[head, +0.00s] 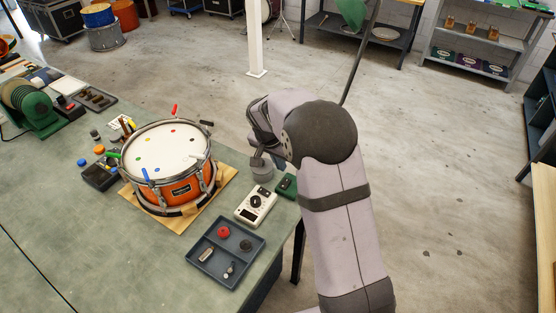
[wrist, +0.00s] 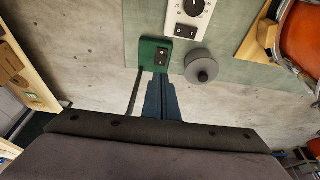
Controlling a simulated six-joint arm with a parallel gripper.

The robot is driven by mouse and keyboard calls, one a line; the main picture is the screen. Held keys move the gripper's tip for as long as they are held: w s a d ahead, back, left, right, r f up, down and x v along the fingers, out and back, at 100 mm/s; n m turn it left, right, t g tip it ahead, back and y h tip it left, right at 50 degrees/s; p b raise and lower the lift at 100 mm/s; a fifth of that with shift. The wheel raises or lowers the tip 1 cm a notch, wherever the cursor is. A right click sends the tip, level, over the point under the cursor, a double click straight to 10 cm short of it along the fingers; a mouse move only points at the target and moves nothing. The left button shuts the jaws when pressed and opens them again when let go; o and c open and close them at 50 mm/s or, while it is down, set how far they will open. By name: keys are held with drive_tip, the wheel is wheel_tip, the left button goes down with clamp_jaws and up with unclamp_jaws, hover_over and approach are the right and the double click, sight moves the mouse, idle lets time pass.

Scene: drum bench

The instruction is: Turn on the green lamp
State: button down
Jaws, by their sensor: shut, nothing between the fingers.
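The green lamp has a small green base (head: 287,184) at the bench's right edge, beside a grey round weight. In the wrist view the green base (wrist: 151,46) shows a black rocker switch (wrist: 162,57) on its top. A thin dark stem (head: 361,55) rises behind my arm to a green shade (head: 352,12) at the top edge. I cannot tell whether the lamp is lit. My gripper (wrist: 160,76) is shut and empty, its tips at the near edge of the base in the picture, just below the switch. Contact cannot be told. The head view mostly hides the fingers.
The grey round weight (wrist: 201,67) with a dark knob stands right of the base. A white device with a dial (head: 256,204) is close by. A dark tray (head: 206,269) holds small parts. An orange snare drum (head: 170,190) stands further left on a wooden board.

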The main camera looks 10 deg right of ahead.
drive_tip(key=b+v, duration=0.1)
drive_tip(key=v, duration=0.3)
drive_tip(key=shift+r, duration=0.1)
idle(0.3)
drive_tip(key=shift+w+d+r+b, duration=0.1)
drive_tip(key=shift+w+d+b, duration=0.2)
drive_tip(key=shift+w+d, duration=0.2)
drive_tip(key=p, duration=0.5)
hover_over(287, 179)
drive_tip(key=s, duration=0.1)
drive_tip(key=f, duration=1.1)
drive_tip(key=shift+s+a+f, duration=0.1)
drive_tip(key=shift+a, duration=0.3)
drive_tip(key=shift+f+p, duration=0.4)
drive_tip(key=shift+f, duration=0.7)
